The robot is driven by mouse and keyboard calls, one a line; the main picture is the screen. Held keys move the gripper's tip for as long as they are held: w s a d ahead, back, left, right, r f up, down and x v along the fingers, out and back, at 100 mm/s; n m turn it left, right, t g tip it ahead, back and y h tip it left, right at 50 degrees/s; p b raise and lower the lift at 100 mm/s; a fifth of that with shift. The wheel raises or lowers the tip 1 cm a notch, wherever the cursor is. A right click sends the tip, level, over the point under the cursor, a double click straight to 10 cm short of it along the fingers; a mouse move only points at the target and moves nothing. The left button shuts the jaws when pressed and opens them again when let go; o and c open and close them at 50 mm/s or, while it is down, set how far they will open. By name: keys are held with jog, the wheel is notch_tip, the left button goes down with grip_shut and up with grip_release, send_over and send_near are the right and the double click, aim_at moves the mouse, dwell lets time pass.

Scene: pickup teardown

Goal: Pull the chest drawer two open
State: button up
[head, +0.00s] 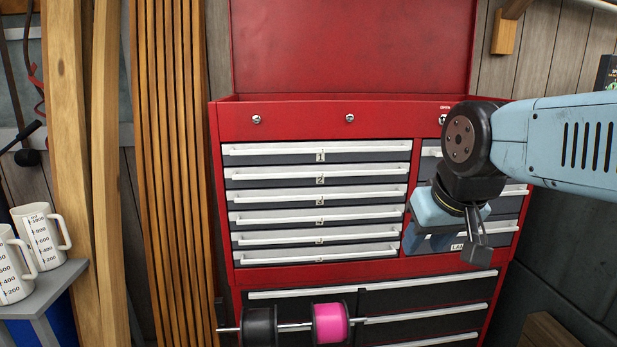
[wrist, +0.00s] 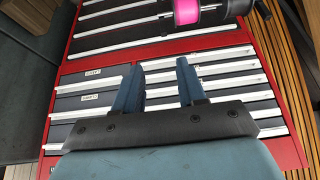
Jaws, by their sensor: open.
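The red tool chest (head: 300,126) stands ahead with its lid raised. Drawer two (head: 322,181), marked 2, is second from the top in its left column, dark with a long pale handle, and looks shut. My gripper (head: 460,243) is in front of the right column, to the right of and lower than drawer two. It also shows in the wrist view (wrist: 159,66), with its two blue fingers apart and nothing between them. The wrist view shows the chest upside down; I cannot tell drawer two apart there.
The other chest drawers look shut. A rod with a black roll (head: 259,327) and a pink roll (head: 331,323) crosses in front of the lower cabinet (head: 440,310). Wooden boards (head: 168,150) stand at left. White measuring mugs (head: 38,235) sit on a grey shelf (head: 45,290).

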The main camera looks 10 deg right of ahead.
jog(key=n+t+h, duration=0.7)
jog(key=n+h, duration=0.2)
jog(key=h, duration=0.4)
send_near(321, 176)
jog(key=x, duration=1)
jog(key=shift+w+d+r, duration=0.1)
jog(key=shift+w+d, duration=0.1)
jog(key=shift+w, duration=0.1)
grip_shut()
